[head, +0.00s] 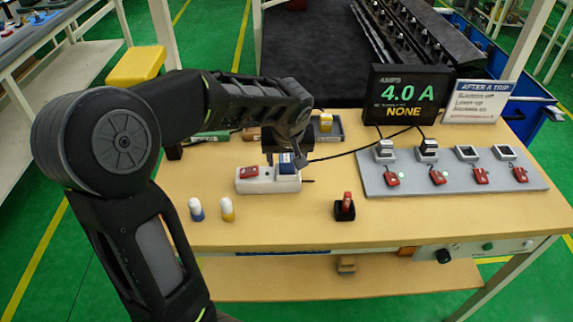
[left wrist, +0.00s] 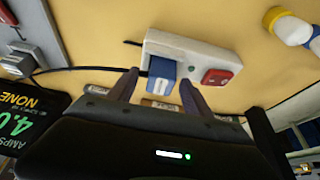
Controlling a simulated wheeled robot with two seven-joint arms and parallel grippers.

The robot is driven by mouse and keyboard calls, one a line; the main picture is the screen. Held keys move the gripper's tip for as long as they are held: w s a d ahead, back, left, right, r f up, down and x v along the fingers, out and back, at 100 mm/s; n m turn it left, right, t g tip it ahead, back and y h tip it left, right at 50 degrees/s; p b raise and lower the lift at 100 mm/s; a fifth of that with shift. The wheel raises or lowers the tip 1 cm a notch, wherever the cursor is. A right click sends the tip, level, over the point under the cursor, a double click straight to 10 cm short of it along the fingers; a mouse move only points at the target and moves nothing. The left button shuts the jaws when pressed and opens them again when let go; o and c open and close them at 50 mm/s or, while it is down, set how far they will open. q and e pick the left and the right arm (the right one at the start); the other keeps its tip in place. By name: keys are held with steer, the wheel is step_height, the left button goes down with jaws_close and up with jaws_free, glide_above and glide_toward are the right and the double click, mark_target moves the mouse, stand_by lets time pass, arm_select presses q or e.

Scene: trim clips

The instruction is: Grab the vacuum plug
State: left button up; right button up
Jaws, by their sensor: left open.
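A blue plug (head: 287,168) with a white marking sits in the right end of a white power strip (head: 262,186) on the bench. I cannot read which appliance it belongs to. In the left wrist view the blue plug (left wrist: 162,69) stands in the strip (left wrist: 196,53). My left gripper (left wrist: 160,82) is open, with one finger to each side of the blue plug and no clear grip on it. In the head view my left gripper (head: 284,150) is above and behind the strip, partly hidden by its own arm.
A red switch (head: 249,172) is on the strip's left end. Two small capped bottles (head: 227,209) and a black holder with a red piece (head: 344,208) stand in front. A display (head: 406,97) reads 4.0 A, NONE.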

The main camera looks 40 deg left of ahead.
mark_target(286, 158)
arm_select(q)
jaws_close()
stand_by(0.5)
steer(key=shift+r, duration=0.1)
step_height(286, 158, up, 10)
steer(key=shift+f+b, duration=0.1)
steer(key=shift+b, duration=0.35)
stand_by(0.6)
